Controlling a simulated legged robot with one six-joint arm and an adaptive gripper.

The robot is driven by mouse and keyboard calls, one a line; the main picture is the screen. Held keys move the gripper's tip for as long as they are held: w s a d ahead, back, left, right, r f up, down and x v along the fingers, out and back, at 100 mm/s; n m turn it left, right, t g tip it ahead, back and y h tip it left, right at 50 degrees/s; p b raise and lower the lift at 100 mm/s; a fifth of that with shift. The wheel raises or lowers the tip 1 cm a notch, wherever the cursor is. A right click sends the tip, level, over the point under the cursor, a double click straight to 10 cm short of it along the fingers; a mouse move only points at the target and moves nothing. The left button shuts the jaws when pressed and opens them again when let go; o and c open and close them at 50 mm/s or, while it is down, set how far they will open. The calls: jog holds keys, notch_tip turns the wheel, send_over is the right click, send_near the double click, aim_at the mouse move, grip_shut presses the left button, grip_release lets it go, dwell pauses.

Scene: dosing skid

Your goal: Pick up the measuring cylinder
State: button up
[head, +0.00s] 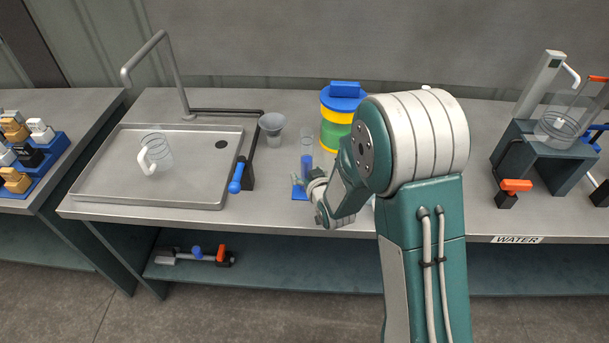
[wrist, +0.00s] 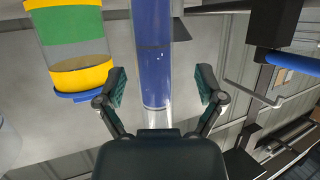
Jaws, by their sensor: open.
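The measuring cylinder (head: 307,163) is clear, with blue liquid inside, and stands upright on a blue base (head: 299,194) on the bench. In the wrist view, which looks upside down, the cylinder (wrist: 154,65) runs between my two fingers. My gripper (head: 302,184) is open at the cylinder, low on its near side in the head view. In the wrist view my gripper (wrist: 161,82) has a finger on each side, with a gap to the cylinder on both sides. My wrist hides part of the base.
A banded yellow and green container (head: 336,128) with a blue lid stands close behind and right. A sink tray (head: 100,178) holds a clear jug (head: 158,152). Bench right of my arm is partly clear.

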jog(key=shift+x, duration=0.8)
jog(key=shift+w+d+f, duration=0.1)
jog(key=shift+w+f, duration=0.05)
jog(key=shift+w, duration=0.25)
jog(key=shift+d, duration=0.2)
jog(key=shift+a, duration=0.1)
jog(key=c, duration=0.9)
jog(key=shift+a, duration=0.25)
grip_shut()
jog(key=shift+d, duration=0.2)
